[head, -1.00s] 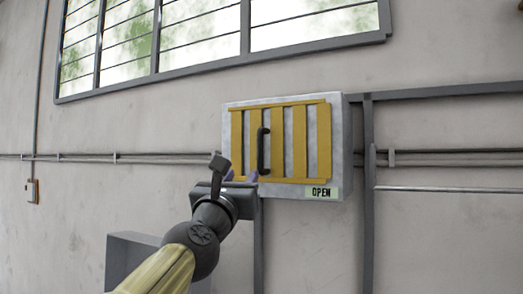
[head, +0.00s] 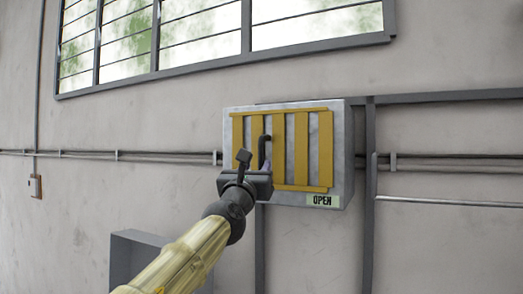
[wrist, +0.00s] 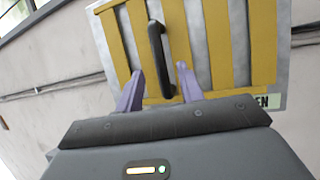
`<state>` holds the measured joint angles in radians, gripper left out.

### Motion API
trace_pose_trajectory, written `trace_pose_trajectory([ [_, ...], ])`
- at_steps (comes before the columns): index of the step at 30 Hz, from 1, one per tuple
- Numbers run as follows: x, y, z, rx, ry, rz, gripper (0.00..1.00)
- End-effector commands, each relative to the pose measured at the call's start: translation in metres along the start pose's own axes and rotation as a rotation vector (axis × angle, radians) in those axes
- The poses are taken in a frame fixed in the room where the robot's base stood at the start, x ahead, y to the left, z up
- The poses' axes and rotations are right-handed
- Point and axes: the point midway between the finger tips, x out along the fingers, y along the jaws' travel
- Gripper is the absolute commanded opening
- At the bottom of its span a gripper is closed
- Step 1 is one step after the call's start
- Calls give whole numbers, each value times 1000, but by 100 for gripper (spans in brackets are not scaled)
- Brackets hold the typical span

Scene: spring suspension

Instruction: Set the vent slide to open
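The vent is a grey metal box (head: 344,150) on the wall with a yellow slatted slide (head: 302,148) across its front. A black upright handle (head: 263,148) is on the slide, left of its middle. A pale green label reading OPEN (head: 325,201) is at the box's lower right. My gripper (wrist: 160,85) is open in the wrist view, with one purple finger left of the handle (wrist: 157,45) and one right of it. The handle's lower end shows between the fingers, with gaps at both sides; I cannot tell the depth. In the head view my gripper hides the handle's lower end.
A grey post (head: 369,190) stands just right of the box. Pipes (head: 120,154) run along the wall on both sides. A grey box-like frame (head: 130,255) is at lower left, behind my arm. A barred window (head: 200,40) is above.

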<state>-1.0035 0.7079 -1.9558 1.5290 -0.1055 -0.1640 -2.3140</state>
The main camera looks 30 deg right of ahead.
Motion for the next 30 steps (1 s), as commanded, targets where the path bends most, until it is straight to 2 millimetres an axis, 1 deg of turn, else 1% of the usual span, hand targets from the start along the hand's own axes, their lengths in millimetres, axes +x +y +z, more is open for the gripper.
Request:
trace_pose_trajectory([
  [1,9,-2,4,-1,0,-3,38],
  [3,18,-1,4,-2,0,-2,38],
  [12,54,0,3,-2,0,-1,38],
  [17,62,0,1,0,0,0,38],
  [25,62,0,0,0,0,0,38],
  [26,62,0,0,0,0,0,34],
  [27,62,0,0,0,0,0,26],
  [29,62,0,0,0,1,0,14],
  [30,62,0,0,0,1,0,6],
])
